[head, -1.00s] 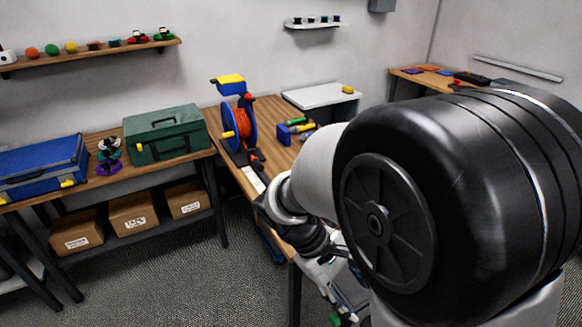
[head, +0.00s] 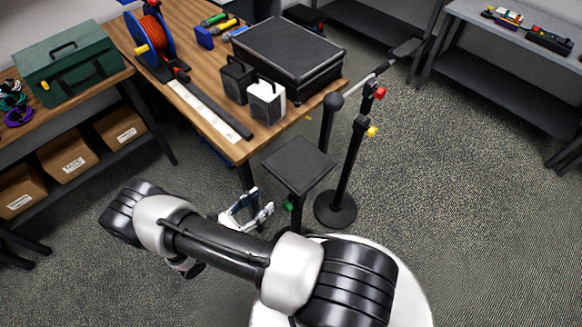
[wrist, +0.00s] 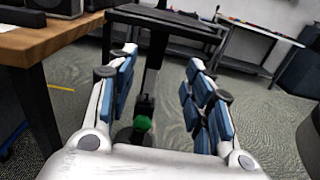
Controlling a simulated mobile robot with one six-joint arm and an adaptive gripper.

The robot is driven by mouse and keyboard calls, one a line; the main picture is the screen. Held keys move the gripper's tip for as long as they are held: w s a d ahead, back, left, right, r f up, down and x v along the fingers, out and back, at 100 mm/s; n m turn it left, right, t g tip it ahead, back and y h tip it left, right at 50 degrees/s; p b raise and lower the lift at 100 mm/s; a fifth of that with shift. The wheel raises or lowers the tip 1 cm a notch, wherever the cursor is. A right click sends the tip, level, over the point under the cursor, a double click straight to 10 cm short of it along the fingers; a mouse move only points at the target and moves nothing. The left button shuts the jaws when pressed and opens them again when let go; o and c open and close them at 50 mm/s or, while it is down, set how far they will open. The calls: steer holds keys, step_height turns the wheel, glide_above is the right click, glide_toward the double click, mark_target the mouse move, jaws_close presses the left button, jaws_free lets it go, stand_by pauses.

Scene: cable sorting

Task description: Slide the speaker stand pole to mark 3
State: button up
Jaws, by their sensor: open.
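The speaker stand has a black square top plate (head: 298,165) and stands right of the table's near corner. Its dark pole (wrist: 153,68) drops below the plate in the wrist view, with a green knob (wrist: 142,122) low on it. The knob also shows in the head view (head: 288,205). No numbered marks on the pole are legible. My gripper (head: 247,210) is open and empty, just left of the stand and below plate height. In the wrist view the pole appears between the two blue-padded fingers (wrist: 160,66), beyond their tips, apparently without touching.
The wooden table (head: 215,145) carries a black case (head: 288,55), a black speaker (head: 237,80), a white speaker (head: 266,103) and a cable reel (head: 150,35). A microphone stand (head: 345,170) with red and yellow knobs is close right of the speaker stand. Floor at right is clear.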

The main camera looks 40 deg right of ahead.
mark_target(299, 171)
steer(key=d, duration=0.5)
steer(key=w+d+b, duration=0.1)
steer(key=d, duration=1.1)
steer(key=shift+w+d+f, duration=0.15)
steer(key=shift+d, duration=0.05)
jaws_close()
